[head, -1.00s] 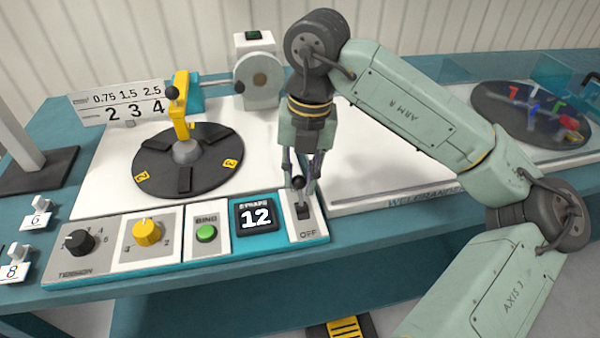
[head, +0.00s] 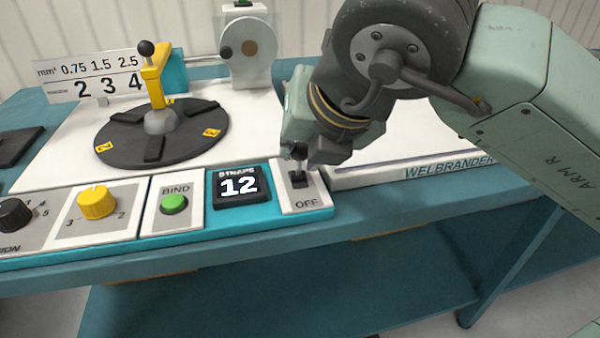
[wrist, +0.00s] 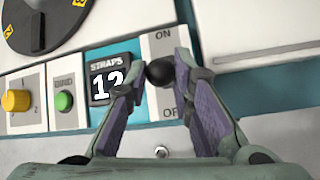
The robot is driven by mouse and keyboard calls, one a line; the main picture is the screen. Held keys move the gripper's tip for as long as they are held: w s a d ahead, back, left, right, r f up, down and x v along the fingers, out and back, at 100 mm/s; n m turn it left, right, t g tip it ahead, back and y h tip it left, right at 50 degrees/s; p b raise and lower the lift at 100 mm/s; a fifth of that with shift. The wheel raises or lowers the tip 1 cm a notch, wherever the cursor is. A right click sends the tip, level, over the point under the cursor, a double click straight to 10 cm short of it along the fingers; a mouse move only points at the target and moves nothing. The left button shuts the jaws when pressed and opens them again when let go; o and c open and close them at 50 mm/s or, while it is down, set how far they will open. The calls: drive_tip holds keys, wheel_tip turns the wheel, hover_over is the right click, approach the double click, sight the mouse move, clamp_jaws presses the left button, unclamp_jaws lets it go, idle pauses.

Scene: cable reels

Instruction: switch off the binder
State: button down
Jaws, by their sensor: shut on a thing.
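The binder's switch (head: 298,178) is a short lever with a black ball knob, on a white plate at the right end of the front panel. The knob (wrist: 160,73) shows in the wrist view between the ON and OFF labels; it hides the lever's base, so I cannot tell which way it is set. My gripper (wrist: 158,66) is shut on the knob, one finger on each side. In the head view my wrist hangs just above the switch and mostly hides the fingers. The straps display (head: 238,185) is lit and reads 12.
Left of the display are the green BIND button (head: 174,204) and a yellow dial (head: 97,202). Behind them is a black turntable (head: 120,150) with a yellow arm (head: 154,82). A raised white slab (head: 440,150) lies right of the switch. The table front below is clear.

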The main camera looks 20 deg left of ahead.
drive_tip(key=b, duration=0.1)
drive_tip(key=f+t+y+b, duration=0.1)
drive_tip(key=b, duration=0.1)
drive_tip(key=shift+s+d, duration=0.3)
drive_tip(key=shift+s, duration=0.05)
drive_tip(key=shift+s+d+r+t+b, duration=0.15)
drive_tip(key=shift+t+b, duration=0.35)
drive_tip(key=shift+b, duration=0.25)
drive_tip(key=c, duration=1.4)
unclamp_jaws()
drive_tip(key=v, duration=1.2)
drive_tip(key=shift+y, duration=0.3)
